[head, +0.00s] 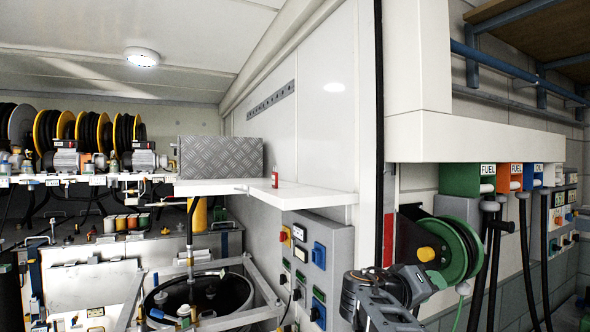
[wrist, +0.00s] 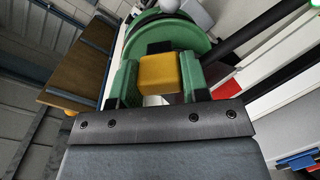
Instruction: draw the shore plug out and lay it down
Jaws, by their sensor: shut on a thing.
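My gripper (head: 424,284) is in front of the green reel (head: 456,247) at the lower right of the head view. In the wrist view my gripper (wrist: 158,78) is shut on a yellow block (wrist: 160,73) between its two green-edged fingers. A yellow piece (head: 427,254) also shows just above my gripper in the head view, by the reel's dark bracket. I cannot tell whether the held block is the shore plug. A grey panel (head: 335,239) to the left carries blue sockets (head: 319,255).
A white shelf (head: 320,193) juts out above the panel, with a small red bottle (head: 275,178) on it. Black hoses (head: 527,250) hang right of the reel beneath boxes marked FUEL. A framed dark drum (head: 205,292) stands lower left.

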